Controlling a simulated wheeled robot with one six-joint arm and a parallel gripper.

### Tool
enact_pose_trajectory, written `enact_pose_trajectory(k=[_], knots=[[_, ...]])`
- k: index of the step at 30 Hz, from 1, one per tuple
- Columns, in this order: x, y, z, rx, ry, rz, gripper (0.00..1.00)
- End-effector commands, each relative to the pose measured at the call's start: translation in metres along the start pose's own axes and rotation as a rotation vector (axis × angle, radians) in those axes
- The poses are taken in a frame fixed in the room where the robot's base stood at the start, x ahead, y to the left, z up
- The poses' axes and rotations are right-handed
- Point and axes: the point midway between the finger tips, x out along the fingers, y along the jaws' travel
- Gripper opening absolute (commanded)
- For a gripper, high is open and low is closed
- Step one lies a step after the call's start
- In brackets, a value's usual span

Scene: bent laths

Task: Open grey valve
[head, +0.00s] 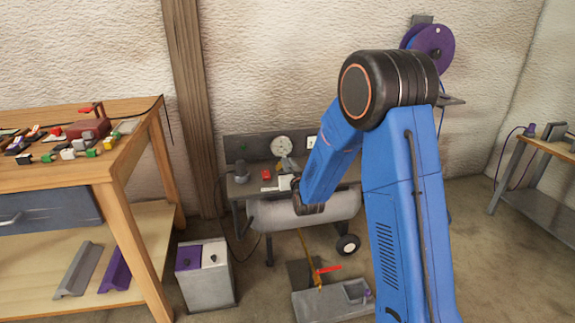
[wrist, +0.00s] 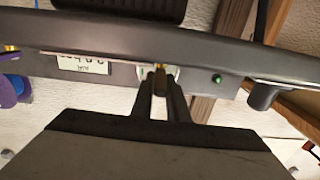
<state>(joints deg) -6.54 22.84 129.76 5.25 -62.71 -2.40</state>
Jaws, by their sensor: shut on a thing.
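In the wrist view my gripper (wrist: 160,78) has its two dark fingers close together with a small dark, brass-tinted piece (wrist: 160,83) between the tips. This piece is at the grey panel, and I take it for the grey valve; its handle shape and how far it is turned cannot be told. In the head view my arm comes down in front of the compressor bench (head: 240,188), and the arm hides much of the panel and the gripper's contact. A small grey part (head: 288,164) shows below the round white gauge (head: 281,146).
A grey tank (head: 265,212) with a wheel sits under the panel. A red-handled valve (head: 327,270) stands on a grey floor block. A purple reel (head: 434,46) hangs upper right.

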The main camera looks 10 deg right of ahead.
Motion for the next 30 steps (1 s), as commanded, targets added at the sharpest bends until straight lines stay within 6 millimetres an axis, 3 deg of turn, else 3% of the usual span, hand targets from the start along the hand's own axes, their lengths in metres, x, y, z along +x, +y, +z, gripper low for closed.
enact_pose_trajectory(k=[30], knots=[[0.006, 0.026, 0.001, 0.0, -0.002, -0.47, 0.0]])
